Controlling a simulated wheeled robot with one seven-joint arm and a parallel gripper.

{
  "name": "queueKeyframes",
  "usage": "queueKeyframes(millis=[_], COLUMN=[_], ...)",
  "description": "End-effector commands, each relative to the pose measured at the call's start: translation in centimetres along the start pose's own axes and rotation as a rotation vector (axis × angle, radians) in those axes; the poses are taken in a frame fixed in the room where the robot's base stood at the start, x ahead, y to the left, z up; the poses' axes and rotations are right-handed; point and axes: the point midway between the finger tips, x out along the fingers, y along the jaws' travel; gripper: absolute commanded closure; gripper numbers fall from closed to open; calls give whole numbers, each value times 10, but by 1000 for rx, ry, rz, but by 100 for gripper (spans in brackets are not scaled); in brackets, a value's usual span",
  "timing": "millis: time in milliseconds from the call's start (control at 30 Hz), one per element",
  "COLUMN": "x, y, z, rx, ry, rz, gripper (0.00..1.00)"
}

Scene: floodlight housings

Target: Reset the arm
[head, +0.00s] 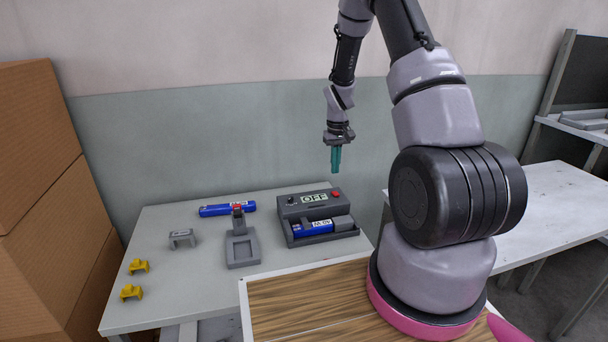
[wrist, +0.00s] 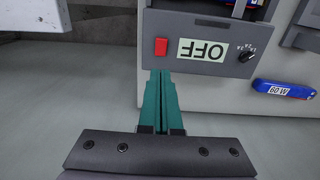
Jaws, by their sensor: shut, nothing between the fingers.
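My gripper (head: 336,160) hangs below my arm, fingers pointing down, above and behind the right end of the grey table. Its teal fingers (wrist: 161,78) are together and hold nothing. In the wrist view, the fingertips show close to the red button on the dark grey box, but in the head view they are well above it. The box (head: 308,200) has a display reading "OFF" (head: 314,198), a red button (head: 336,194) and a dial (wrist: 246,56). A blue item with a grey end (head: 313,228) lies in the tray of the box.
Another blue item (head: 227,210) lies left on the table (head: 190,275), by a grey stand (head: 242,248). A grey bracket (head: 182,238) and two yellow clips (head: 139,266) are further left. Cardboard boxes (head: 40,150) stand at far left. The wall (head: 220,130) is behind.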

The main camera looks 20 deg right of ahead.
Motion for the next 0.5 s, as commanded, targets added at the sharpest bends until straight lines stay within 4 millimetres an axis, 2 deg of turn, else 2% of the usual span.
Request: queueKeyframes(millis=[67,167,267,367,500], x=[-2,-19,-57,-108,-176], y=[0,-3,-9,-18,-31], z=[0,0,4,14,39], rx=[1,12,35,70,120], ry=[2,21,60,114,189], rz=[0,-3,-11,-26,-52], gripper=[100,100,100,100,100])
